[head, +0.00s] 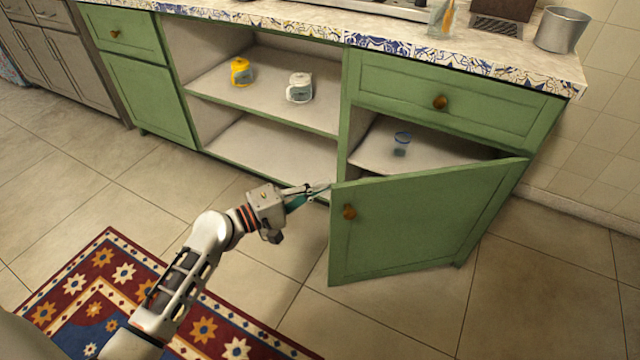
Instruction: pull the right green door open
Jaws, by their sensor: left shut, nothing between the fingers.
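The right green door (425,222) stands partly open, hinged on its right side, with its free edge swung out toward me. A round brown knob (349,211) sits near that free edge. My left gripper (318,189) is shut and empty at the upper left corner of the door, close to its free edge. I cannot tell whether the fingertips touch the door. Above the door, a small glass with a blue rim (401,143) stands on the shelf inside the opened compartment. My right gripper is not in view.
A green drawer (450,100) with a knob is shut above the door. Open shelves to the left hold a yellow mug (241,72) and a white mug (299,88). A metal pot (562,30) stands on the patterned countertop. A patterned rug (95,275) lies on the tiled floor; floor before the door is clear.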

